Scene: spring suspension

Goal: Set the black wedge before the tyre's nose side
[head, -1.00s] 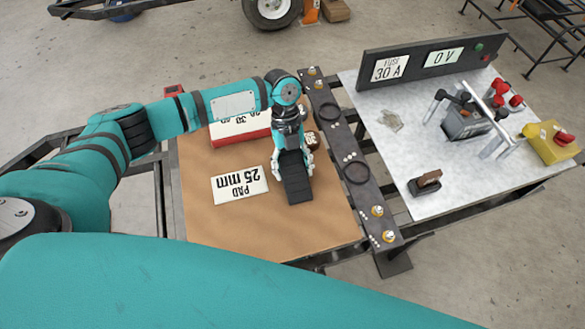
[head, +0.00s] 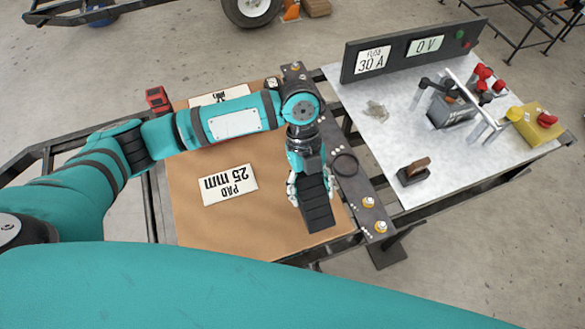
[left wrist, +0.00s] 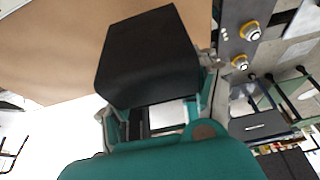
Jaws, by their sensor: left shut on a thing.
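The black wedge (head: 317,207) is in my left gripper (head: 311,180), over the right front part of the brown board in the head view. It also shows large in the left wrist view (left wrist: 150,55), with the left gripper's fingers (left wrist: 158,115) on either side of it. The left gripper is shut on it. I cannot tell whether the wedge touches the board. A tyre (head: 251,8) on a wheel with a pale rim stands on the floor at the top of the head view, under a dark frame. My right gripper is not in view.
The brown board (head: 250,225) carries a "PAD 25 mm" card (head: 228,185). A dark strip with bolts (head: 370,200) runs beside it. A pale table (head: 455,165) at right holds a meter panel (head: 415,50), a clamp device (head: 455,108) and a yellow box (head: 537,120).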

